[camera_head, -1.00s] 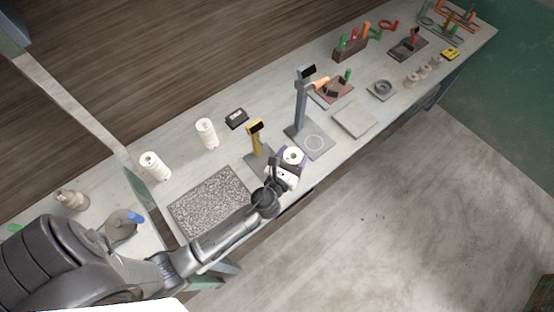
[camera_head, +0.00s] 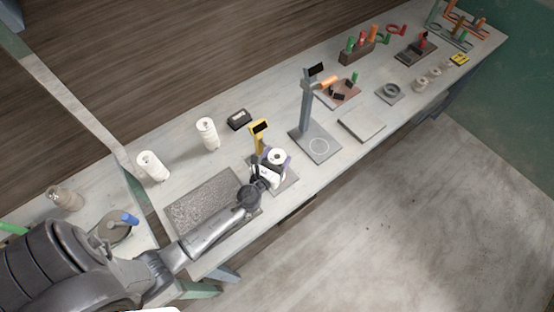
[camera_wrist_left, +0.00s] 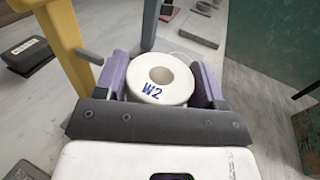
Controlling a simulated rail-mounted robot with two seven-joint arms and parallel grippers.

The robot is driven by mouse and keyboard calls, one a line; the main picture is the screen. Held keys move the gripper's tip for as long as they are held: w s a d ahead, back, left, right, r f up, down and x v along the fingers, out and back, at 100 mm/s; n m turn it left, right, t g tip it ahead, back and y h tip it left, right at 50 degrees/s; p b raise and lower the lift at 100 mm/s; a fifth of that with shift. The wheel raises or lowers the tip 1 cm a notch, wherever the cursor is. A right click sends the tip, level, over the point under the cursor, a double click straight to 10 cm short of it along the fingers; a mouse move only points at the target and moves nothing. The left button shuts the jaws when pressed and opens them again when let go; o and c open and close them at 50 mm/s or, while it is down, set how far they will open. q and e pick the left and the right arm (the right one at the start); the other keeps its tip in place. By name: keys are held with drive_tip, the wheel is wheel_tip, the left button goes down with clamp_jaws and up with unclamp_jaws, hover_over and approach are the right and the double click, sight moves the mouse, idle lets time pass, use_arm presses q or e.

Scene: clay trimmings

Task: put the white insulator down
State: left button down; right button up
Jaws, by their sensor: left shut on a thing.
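My left gripper (camera_head: 273,168) is shut on a white insulator (camera_head: 277,156). In the left wrist view the insulator (camera_wrist_left: 161,79) is a round white piece with a central hole and a blue "W2" mark, held between two purple fingers (camera_wrist_left: 163,88). In the head view it is above or on the dark base plate (camera_head: 287,183) of the yellow stand (camera_head: 258,135), just right of the post. I cannot tell whether its underside touches the plate; the gripper hides it. My right gripper is out of view.
A grey-blue stand (camera_head: 306,105) with a ringed plate (camera_head: 319,147) stands to the right. A speckled mat (camera_head: 205,205) lies to the left. Two other white insulators (camera_head: 152,166) (camera_head: 207,134) and a black box (camera_head: 239,120) are behind. A flat grey slab (camera_head: 361,124) lies farther right.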

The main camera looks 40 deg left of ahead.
use_arm(q)
drive_tip(key=shift+f, duration=0.1)
idle(0.3)
drive_tip(key=c, duration=0.7)
unclamp_jaws()
drive_tip(key=shift+f, duration=0.2)
drive_tip(key=o, duration=0.5)
drive_tip(key=shift+r, duration=0.1)
